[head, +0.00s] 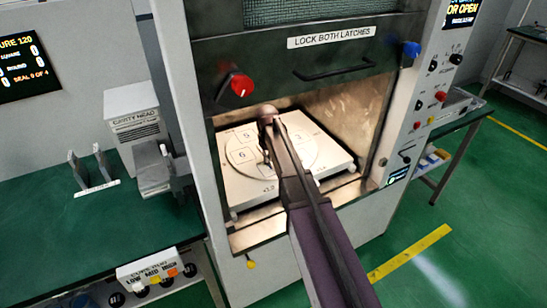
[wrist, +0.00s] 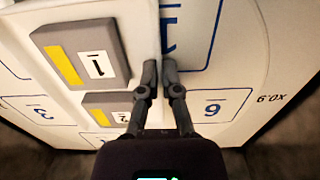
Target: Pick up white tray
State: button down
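A white, square tray-like board (head: 235,185) lies inside the open cavity of the machine. It carries a printed circle and numbered squares. In the wrist view its white surface (wrist: 240,140) fills most of the picture. Two grey blocks, marked 1 (wrist: 85,55) and 2 (wrist: 115,108), sit to the left of my fingers. My gripper (wrist: 160,75) points down at the white surface, its fingertips close together with a narrow gap. A thin upright white edge runs up to that gap; I cannot tell if the fingers press on it. In the head view my gripper (head: 268,150) is over the board, and my arm hides part of it.
The cavity walls and the raised door with its black handle (head: 335,70) surround my arm. A red knob (head: 242,85) is on the frame's left and a blue latch (head: 411,49) on its right. A green bench (head: 60,230) stands at left.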

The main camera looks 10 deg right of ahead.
jog(key=shift+r, duration=0.2)
jog(key=shift+r+p, duration=1.55)
jog(key=shift+p, duration=0.2)
jog(key=shift+s+d+r, duration=0.1)
jog(key=shift+s, duration=0.1)
jog(key=s+d, duration=0.2)
jog(key=s, duration=0.5)
jog(key=s+d+r+p, duration=0.1)
jog(key=s+d, duration=0.2)
jog(key=s, duration=0.4)
jog(key=shift+s+r, duration=0.15)
jog(key=shift+s, duration=0.2)
